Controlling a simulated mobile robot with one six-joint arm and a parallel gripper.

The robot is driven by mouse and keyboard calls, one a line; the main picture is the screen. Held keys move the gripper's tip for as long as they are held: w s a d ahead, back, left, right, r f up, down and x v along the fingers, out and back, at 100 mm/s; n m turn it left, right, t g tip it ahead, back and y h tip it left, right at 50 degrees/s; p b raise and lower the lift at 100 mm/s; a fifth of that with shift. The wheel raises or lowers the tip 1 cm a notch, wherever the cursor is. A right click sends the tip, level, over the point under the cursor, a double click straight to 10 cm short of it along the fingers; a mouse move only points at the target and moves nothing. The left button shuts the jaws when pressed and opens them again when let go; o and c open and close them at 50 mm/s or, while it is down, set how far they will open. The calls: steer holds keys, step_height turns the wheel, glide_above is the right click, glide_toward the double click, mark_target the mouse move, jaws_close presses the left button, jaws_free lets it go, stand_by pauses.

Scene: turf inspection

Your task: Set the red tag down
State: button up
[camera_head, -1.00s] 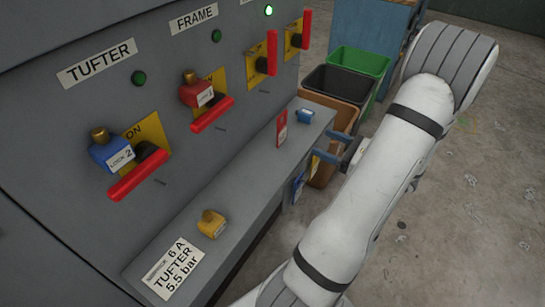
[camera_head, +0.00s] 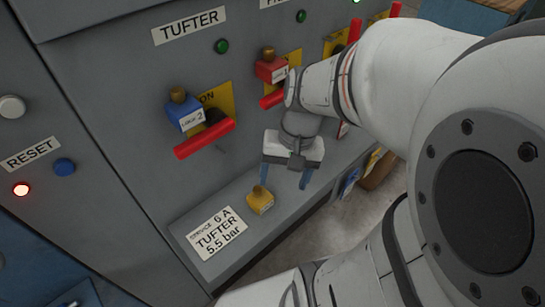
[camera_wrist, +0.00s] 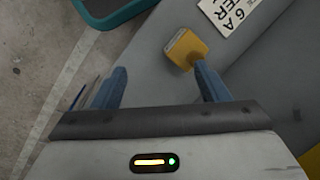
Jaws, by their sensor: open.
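The yellow padlock (camera_head: 262,201) sits on the shelf just in front of and left of the fingers. In the wrist view, my open gripper (camera_wrist: 162,85) has the yellow padlock (camera_wrist: 184,48) near its right fingertip, not gripped.
A blue padlock (camera_head: 184,113) and a red padlock (camera_head: 271,68) hang by red-handled switches on the panel. A white TUFTER label (camera_head: 216,232) lies on the shelf. My arm covers the right side. In the wrist view, a teal-rimmed container (camera_wrist: 112,17) stands at the top.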

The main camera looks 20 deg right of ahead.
steer(key=shift+w+a+r+n+t+h, duration=0.1)
steer(key=shift+a+r+n+t+h, duration=0.2)
steer(key=shift+n, duration=0.4)
steer(key=shift+s+a+r+n+t+h, duration=0.15)
steer(key=shift+r+n+t+h, duration=0.25)
steer(key=shift+n, duration=0.3)
steer(key=shift+w+a+r+n+t+h, duration=0.2)
steer(key=shift+r+n+t+h, duration=0.15)
steer(key=shift+n, duration=0.35)
